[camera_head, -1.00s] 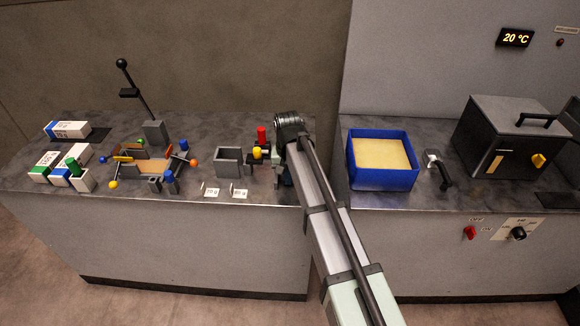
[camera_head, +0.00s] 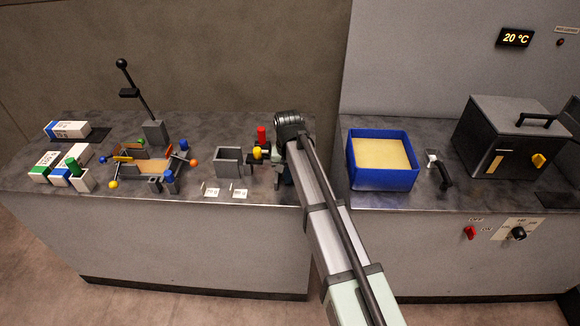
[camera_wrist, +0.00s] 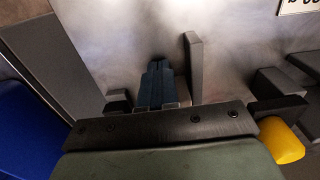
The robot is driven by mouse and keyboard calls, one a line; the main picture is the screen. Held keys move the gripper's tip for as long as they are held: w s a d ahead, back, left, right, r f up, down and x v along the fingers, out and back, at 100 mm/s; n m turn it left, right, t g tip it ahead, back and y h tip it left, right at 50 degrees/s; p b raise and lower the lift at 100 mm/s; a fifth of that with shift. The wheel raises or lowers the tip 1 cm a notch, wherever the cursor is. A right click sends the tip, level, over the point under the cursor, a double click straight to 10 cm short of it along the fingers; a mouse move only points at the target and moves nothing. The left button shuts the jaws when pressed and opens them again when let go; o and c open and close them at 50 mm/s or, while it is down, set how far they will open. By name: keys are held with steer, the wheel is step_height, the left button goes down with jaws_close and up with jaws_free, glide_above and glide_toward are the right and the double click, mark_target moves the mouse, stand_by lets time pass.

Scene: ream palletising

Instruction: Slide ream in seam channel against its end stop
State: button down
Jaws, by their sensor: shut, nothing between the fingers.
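White reams with coloured bands lie at the left end of the counter: one with a blue end (camera_head: 70,129) at the back, a green-banded one (camera_head: 43,165) in front. A jig with an orange-brown floor (camera_head: 143,165) stands beside them; I cannot tell which part is the seam channel or its end stop. My gripper (camera_head: 284,180) is far to the right of the reams, low by the counter's seam and partly hidden by my arm. In the wrist view its dark blue fingers (camera_wrist: 155,85) are together and empty, beside a grey upright plate (camera_wrist: 193,65).
A yellow knob (camera_head: 257,152) and a red knob (camera_head: 262,134) stand close left of my gripper. A grey open box (camera_head: 229,162) is further left. A blue tray (camera_head: 383,181) is to the right. A tall black-knobbed lever (camera_head: 134,85) rises behind the jig.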

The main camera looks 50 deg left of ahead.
steer(key=shift+r, duration=0.1)
steer(key=shift+r, duration=1.4)
steer(key=shift+s+d+r, duration=0.25)
steer(key=shift+r, duration=0.4)
steer(key=shift+s+d+r, duration=0.25)
steer(key=shift+r, duration=0.45)
steer(key=shift+s+d+r, duration=0.25)
steer(key=shift+r, duration=0.4)
